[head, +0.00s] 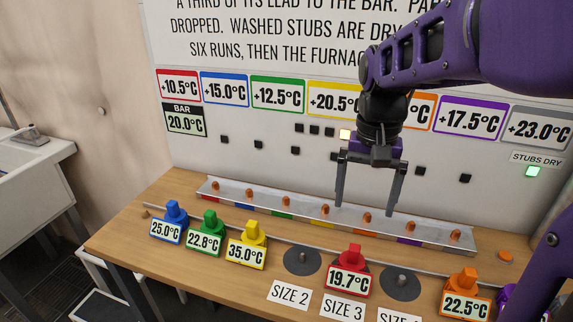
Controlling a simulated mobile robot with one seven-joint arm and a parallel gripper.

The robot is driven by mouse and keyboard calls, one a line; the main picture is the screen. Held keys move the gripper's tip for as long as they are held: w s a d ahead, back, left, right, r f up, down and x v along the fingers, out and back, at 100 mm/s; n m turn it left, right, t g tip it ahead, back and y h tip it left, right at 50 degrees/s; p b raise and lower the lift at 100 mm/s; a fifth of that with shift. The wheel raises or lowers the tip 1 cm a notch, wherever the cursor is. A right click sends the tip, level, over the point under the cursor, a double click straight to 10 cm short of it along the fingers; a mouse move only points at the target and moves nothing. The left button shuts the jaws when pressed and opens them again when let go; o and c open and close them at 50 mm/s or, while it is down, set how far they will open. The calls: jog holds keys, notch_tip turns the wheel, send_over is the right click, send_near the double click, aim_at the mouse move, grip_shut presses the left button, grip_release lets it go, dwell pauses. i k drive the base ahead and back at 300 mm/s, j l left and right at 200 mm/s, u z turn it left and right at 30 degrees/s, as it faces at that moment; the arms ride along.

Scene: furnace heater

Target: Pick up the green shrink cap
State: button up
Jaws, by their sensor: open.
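The green cap (209,219) stands upright on the left part of the wooden bench, above a display plate reading 22.8°C. It is between a blue cap (175,213) and a yellow cap (254,233). My gripper (367,208) is open and empty, pointing down over the bench to the right of the green cap. Its two fingers hang in front of the metal rail, apart from the green cap. Nothing hides the green cap's upper part.
A metal rail (240,198) with several copper-coloured pegs runs along the bench's back. A red cap (354,256) and an orange cap (467,279) stand to the right. Dark round discs (302,261) sit among them. A sink (28,150) is at far left.

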aim_at(208, 240)
jog(key=i+j, duration=0.1)
jog(key=j, duration=0.7)
jog(key=i+j, duration=0.15)
jog(key=j, duration=0.25)
jog(key=i+j, duration=0.1)
jog(key=j, duration=0.3)
